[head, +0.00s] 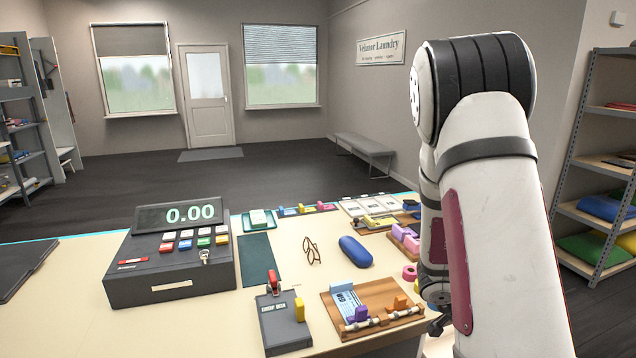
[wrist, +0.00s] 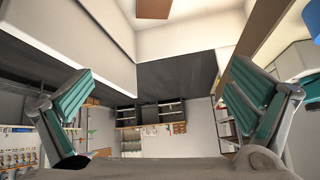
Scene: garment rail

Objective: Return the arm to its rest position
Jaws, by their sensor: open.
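My gripper (wrist: 160,105) is open in the wrist view, its two teal-padded fingers wide apart at the left and right with nothing between them. The wrist camera looks out across the room, with shelving and walls in the distance. In the head view my white arm stands raised and bent at the right, in front of the counter's right end. My gripper is not clearly made out there; a dark part low beside the arm is mostly hidden. No garment rail shows clearly in either view.
The counter (head: 75,285) holds a cash register (head: 172,262), a card terminal (head: 283,322), a blue case (head: 355,251), glasses (head: 311,251) and a wooden tray (head: 345,325). A shelf rack (head: 590,160) stands right of my arm. Open floor (head: 250,180) lies beyond the counter.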

